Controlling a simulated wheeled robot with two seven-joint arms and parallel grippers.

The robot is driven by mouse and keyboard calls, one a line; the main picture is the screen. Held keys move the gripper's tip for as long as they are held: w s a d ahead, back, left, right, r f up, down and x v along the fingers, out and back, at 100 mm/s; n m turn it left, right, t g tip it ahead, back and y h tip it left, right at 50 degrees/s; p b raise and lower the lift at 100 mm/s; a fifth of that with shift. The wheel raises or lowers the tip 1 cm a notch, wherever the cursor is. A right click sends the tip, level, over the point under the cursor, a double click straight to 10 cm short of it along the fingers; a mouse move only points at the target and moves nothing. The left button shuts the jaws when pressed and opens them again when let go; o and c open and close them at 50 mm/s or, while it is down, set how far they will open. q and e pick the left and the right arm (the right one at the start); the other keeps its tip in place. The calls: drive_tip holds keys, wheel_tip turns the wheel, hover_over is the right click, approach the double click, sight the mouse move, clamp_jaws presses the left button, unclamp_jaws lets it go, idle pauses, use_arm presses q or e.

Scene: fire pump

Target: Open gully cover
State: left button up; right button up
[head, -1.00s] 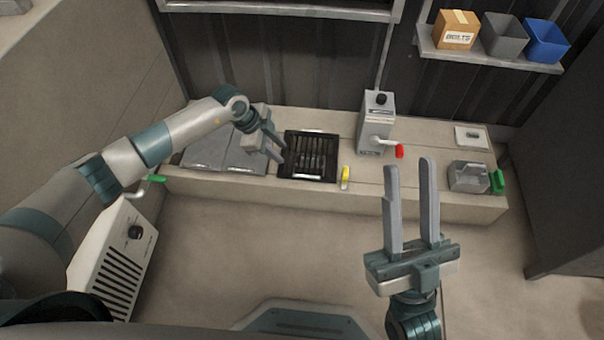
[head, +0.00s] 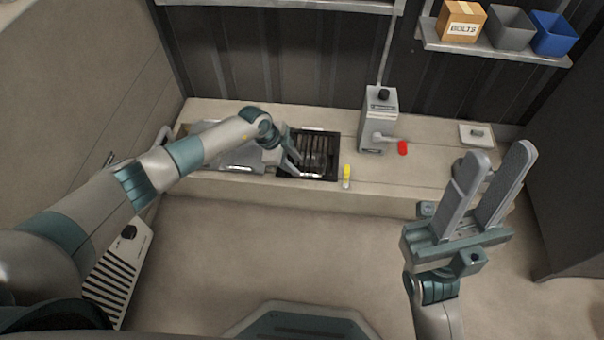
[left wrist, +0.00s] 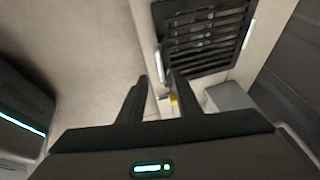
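A black slatted grate (head: 318,165) in a dark frame lies in the top of the low ledge, and it also shows in the left wrist view (left wrist: 207,38). A grey metal plate (head: 238,157) lies on the ledge to its left, partly behind my left arm. I cannot tell which of the two is the gully cover. My left gripper (head: 296,165) is at the grate's left side, and contact is unclear. Its fingers stand apart and empty in the left wrist view (left wrist: 156,88). My right gripper (head: 497,155) is open and empty, above the ledge's right end.
A yellow item (head: 346,176) stands right of the grate. A grey box (head: 379,120) with a red-ended lever (head: 402,148) is behind it. A shelf (head: 495,50) with bins is at the upper right. A vented white box (head: 118,275) stands lower left.

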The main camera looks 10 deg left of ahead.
sight(305, 173)
use_arm(q)
drive_tip(key=b+x, duration=0.2)
drive_tip(key=x, duration=0.4)
drive_tip(key=shift+c, duration=0.7)
clamp_jaws()
